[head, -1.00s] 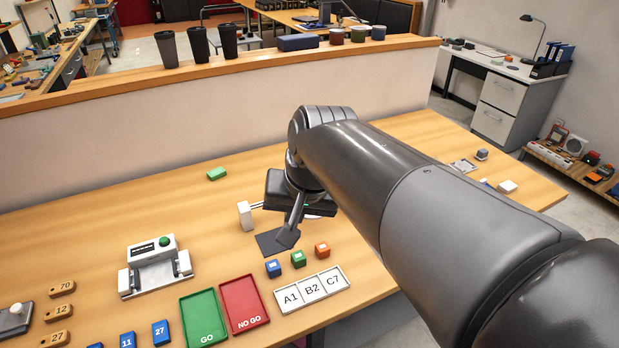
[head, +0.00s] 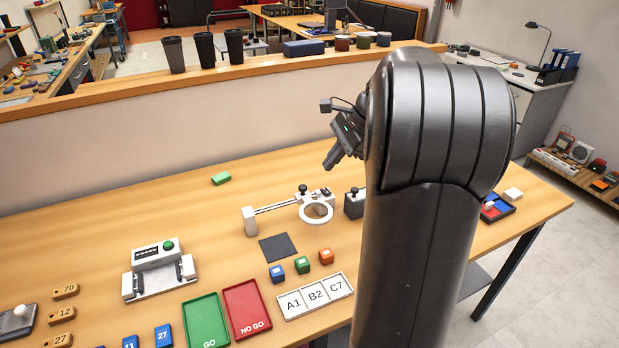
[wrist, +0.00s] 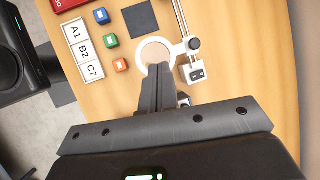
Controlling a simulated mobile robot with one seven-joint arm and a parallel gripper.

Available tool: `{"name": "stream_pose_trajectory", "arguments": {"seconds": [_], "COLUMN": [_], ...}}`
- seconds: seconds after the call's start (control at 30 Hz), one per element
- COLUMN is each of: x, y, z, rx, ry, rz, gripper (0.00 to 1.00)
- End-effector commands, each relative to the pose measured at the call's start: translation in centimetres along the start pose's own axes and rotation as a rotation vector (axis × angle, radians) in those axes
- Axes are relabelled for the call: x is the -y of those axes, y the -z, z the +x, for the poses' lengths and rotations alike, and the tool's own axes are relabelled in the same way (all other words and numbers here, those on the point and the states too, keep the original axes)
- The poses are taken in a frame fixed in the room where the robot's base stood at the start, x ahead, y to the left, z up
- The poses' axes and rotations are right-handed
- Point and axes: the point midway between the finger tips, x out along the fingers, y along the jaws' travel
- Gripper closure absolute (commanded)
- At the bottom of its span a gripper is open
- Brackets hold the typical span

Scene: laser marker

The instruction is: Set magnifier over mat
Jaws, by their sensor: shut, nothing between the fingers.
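The magnifier is a white ring (head: 317,210) on a white jointed arm with dark knobs, joined by thin rods to a white post (head: 250,221). The dark grey square mat (head: 278,247) lies flat on the table, to the left and nearer than the ring. The ring is beside the mat, not over it. In the wrist view the ring (wrist: 143,46) shows just beyond my fingertips, with the mat (wrist: 140,19) past it. My gripper (head: 330,163) is raised above the table behind the ring, shut and empty. My arm hides the table's right part.
A dark block with a knob (head: 354,204) stands right of the ring. Small blue (head: 277,273), green (head: 302,265) and orange (head: 326,257) cubes sit in front of the mat, before a labelled tray (head: 315,296).

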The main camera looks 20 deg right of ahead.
Motion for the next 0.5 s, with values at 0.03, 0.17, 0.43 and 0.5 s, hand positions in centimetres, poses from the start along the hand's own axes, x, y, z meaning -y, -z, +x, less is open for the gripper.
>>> {"name": "stream_pose_trajectory", "arguments": {"seconds": [0.03, 0.17, 0.43, 0.5], "x": [0.7, 2.1, 3.5, 3.7], "y": [1.7, 5.0, 9.8, 10.3], "z": [0.1, 0.3, 0.5, 0.5], "rx": [0.02, 0.073, 0.15, 0.158], "ry": [0.004, 0.015, 0.031, 0.032], "rz": [0.06, 0.204, 0.393, 0.413], "gripper": [1.0, 1.0, 1.0, 1.0]}}
